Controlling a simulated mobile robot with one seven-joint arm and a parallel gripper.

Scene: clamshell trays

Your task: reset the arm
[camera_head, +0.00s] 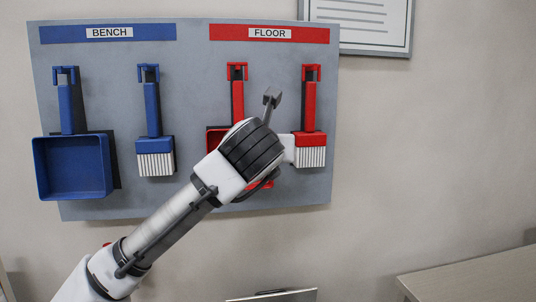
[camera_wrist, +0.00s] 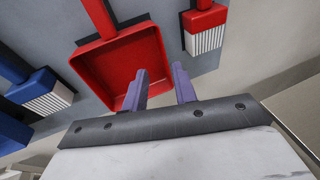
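My arm reaches up from the lower left in the head view, in front of the tool board. My gripper (camera_head: 272,97) is near the red tools at the board's right half. In the wrist view my gripper (camera_wrist: 162,87) shows two purple-grey fingers standing apart with nothing held between them. Behind them is the red dustpan (camera_wrist: 118,65), hanging on the board. In the head view the red dustpan (camera_head: 238,95) is largely hidden by my wrist. The red brush (camera_head: 311,118) hangs to its right, and also shows in the wrist view (camera_wrist: 204,18).
The grey board (camera_head: 190,75) is on the wall. Its BENCH side holds a blue dustpan (camera_head: 73,165) and a blue brush (camera_head: 152,110). A framed notice (camera_head: 362,20) is at upper right. A tabletop (camera_head: 475,277) is at lower right.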

